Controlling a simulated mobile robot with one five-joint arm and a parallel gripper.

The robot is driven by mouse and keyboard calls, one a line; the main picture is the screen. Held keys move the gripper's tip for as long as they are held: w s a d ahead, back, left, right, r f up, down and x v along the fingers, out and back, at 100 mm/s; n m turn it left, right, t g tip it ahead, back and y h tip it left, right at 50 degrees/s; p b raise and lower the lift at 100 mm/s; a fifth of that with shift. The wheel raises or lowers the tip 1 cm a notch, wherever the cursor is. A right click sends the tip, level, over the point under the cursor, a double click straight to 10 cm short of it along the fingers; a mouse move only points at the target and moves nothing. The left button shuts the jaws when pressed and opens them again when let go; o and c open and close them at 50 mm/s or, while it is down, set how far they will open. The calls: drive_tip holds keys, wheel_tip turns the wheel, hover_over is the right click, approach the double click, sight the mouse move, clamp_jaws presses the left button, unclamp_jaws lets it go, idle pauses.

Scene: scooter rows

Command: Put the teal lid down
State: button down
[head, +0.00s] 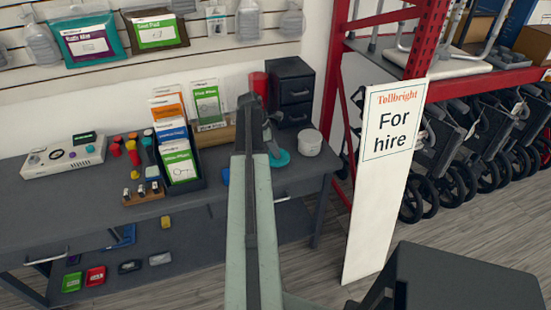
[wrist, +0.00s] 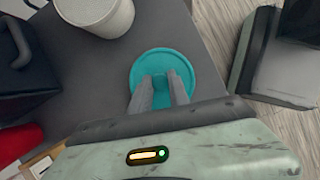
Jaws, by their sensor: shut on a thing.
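The teal lid (wrist: 165,62) is a round disc with a raised rim, seen in the wrist view between and beyond my fingertips. My gripper (wrist: 164,84) is shut on a teal part at its middle. In the head view the lid (head: 280,158) shows partly beside the end of my arm, over the right end of the grey workbench. My gripper (head: 268,140) is mostly hidden there behind my own arm. I cannot tell whether the lid touches the bench top.
A white tub (head: 310,142) stands close to the lid, by the grey bench's (head: 300,172) right end. A black drawer unit (head: 290,90) and a red cup (head: 259,85) stand behind. A leaflet rack (head: 185,185) is left. A "For hire" sign (head: 385,190) stands right of the bench.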

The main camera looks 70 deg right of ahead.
wheel_tip(320, 180, down, 2)
drive_tip(key=shift+f+b, duration=0.15)
drive_tip(key=shift+b, duration=0.35)
drive_tip(key=shift+r, duration=0.2)
drive_tip(key=shift+f, duration=0.15)
drive_tip(key=c, duration=1.3)
unclamp_jaws()
drive_tip(key=shift+o, duration=0.2)
drive_tip(key=shift+r+p, duration=0.5)
drive_tip(key=shift+p, duration=0.05)
drive_tip(key=p+v, duration=1)
drive_tip(key=v, duration=0.1)
